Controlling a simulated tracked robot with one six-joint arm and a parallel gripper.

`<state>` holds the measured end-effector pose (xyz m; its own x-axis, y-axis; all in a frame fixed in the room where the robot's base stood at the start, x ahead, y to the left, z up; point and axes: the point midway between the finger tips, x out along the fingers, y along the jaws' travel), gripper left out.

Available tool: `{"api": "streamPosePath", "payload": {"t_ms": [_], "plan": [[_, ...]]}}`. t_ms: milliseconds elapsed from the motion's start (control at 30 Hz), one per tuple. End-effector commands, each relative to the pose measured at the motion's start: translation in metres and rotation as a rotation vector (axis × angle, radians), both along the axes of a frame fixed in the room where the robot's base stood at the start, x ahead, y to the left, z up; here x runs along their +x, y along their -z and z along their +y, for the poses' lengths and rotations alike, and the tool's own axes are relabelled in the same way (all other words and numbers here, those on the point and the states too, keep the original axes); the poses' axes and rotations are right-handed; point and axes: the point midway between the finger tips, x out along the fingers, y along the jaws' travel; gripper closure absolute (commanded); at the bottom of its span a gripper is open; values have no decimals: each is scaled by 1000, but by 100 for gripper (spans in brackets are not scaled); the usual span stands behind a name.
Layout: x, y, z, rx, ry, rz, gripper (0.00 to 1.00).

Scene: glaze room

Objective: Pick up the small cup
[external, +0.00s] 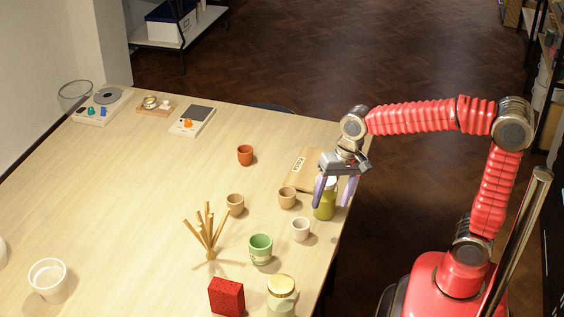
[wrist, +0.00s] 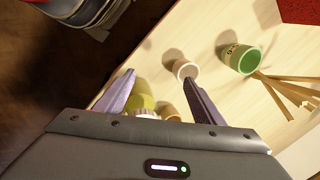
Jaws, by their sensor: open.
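Several cups stand upright on the table. A small white cup (external: 301,229) is near the right edge; it also shows in the wrist view (wrist: 186,70), just beyond my right finger's tip. Two tan cups (external: 287,198) (external: 235,205) stand behind it and to its left. An orange-red cup (external: 245,155) is farther back, and a larger green cup (external: 260,249) stands nearer the front. Which one counts as the small cup, I cannot tell. My gripper (external: 334,194) is open and empty, pointing down around or above a yellow-green jar (external: 324,209). One tan cup is partly hidden in the wrist view (wrist: 173,111).
A wooden board (external: 301,170) lies behind the jar. Wooden sticks (external: 208,235), a red block (external: 226,297) and a lidded jar (external: 281,298) stand toward the front. A white container (external: 48,280) is at left. The table's (external: 130,190) left middle is clear.

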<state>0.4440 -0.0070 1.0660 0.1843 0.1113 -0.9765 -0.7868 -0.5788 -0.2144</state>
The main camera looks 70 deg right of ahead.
Motion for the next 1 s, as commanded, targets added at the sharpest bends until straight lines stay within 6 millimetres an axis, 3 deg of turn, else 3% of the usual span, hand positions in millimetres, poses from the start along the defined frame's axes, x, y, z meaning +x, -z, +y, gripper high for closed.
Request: {"api": "streamPosePath", "payload": {"t_ms": [200, 500, 800, 1000], "plan": [[29, -3, 2, 93, 314, 67, 38], [54, -19, 10, 211, 735, 145, 38], [56, -33, 17, 293, 1101, 219, 38], [55, -33, 17, 302, 1181, 236, 38]]}}
